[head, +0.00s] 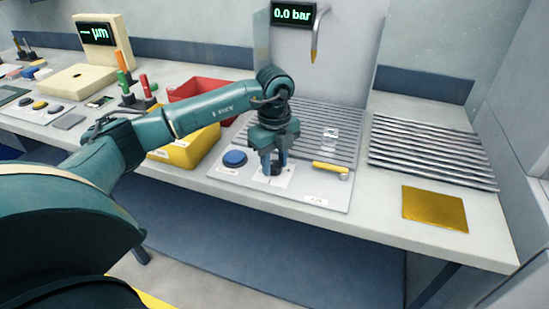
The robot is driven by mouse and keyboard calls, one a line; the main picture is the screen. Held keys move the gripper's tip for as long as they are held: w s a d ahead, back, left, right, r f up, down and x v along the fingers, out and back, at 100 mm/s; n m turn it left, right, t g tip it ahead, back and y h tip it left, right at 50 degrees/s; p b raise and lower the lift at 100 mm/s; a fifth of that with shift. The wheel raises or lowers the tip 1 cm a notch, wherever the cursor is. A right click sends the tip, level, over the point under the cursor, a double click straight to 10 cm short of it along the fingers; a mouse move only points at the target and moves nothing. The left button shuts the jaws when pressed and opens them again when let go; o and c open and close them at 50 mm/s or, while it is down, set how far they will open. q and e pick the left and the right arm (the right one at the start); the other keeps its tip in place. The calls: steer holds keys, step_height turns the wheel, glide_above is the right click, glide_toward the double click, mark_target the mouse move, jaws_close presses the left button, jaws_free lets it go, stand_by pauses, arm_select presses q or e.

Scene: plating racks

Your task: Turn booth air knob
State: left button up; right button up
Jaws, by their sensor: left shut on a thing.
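My left gripper (273,167) points down at the grey control panel (233,177) on the bench. It is shut on the dark air knob (276,170), which stands on a white marked plate (264,182). The fingers hide most of the knob, so its pointer cannot be read. The pressure display (293,14) at the back of the booth reads 0.0 bar. My right gripper is not in view.
A blue round button (235,158) is left of the knob, and a yellow lever (330,168) is right of it. A slatted grate (315,120) with a small clear glass (330,137) lies behind. Yellow (184,150) and red (190,90) bins stand left. A gold plate (435,208) lies right.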

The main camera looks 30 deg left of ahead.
mark_target(274, 164)
arm_select(q)
steer(key=shift+n, duration=0.4)
steer(key=o, duration=1)
step_height(274, 164, up, 13)
steer(key=shift+r, duration=0.15)
stand_by(0.5)
